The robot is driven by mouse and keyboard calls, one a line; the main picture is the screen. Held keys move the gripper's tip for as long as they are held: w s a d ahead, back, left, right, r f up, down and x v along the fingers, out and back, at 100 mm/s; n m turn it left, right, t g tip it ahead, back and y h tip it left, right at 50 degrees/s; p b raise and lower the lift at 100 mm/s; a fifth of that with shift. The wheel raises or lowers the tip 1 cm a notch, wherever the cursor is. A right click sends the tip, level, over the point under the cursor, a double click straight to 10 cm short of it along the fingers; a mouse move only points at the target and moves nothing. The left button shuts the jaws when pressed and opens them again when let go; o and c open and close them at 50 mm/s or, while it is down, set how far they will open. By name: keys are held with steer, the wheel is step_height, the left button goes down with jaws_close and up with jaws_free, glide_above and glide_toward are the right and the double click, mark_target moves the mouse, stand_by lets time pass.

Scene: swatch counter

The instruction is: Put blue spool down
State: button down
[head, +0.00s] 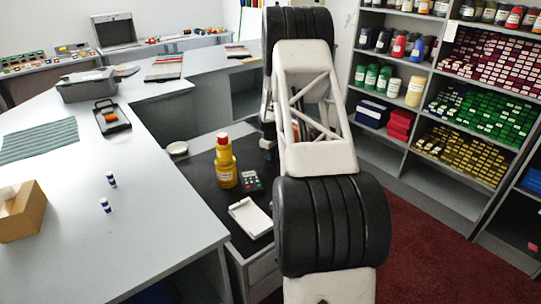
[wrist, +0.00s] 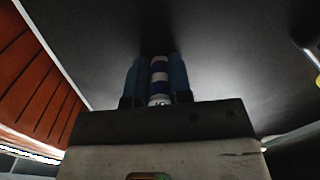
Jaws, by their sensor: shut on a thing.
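My gripper (wrist: 158,64) is shut on a blue and white banded spool (wrist: 159,82) in the wrist view. The spool stands lengthwise between the two blue fingers, over a plain dark surface (wrist: 220,50). I cannot tell whether the spool touches that surface. In the head view my own arm hides the held spool and most of the gripper. Two other small blue and white spools stand apart on the pale counter at the left, one farther back (head: 111,180) and one nearer (head: 105,205).
A cardboard box (head: 22,212) sits at the far left. Shelves (head: 405,75) stand at right.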

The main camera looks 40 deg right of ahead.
steer(key=c, duration=1)
jaws_free()
steer(key=shift+c, duration=0.2)
step_height(320, 180, up, 12)
steer(key=shift+r, duration=0.1)
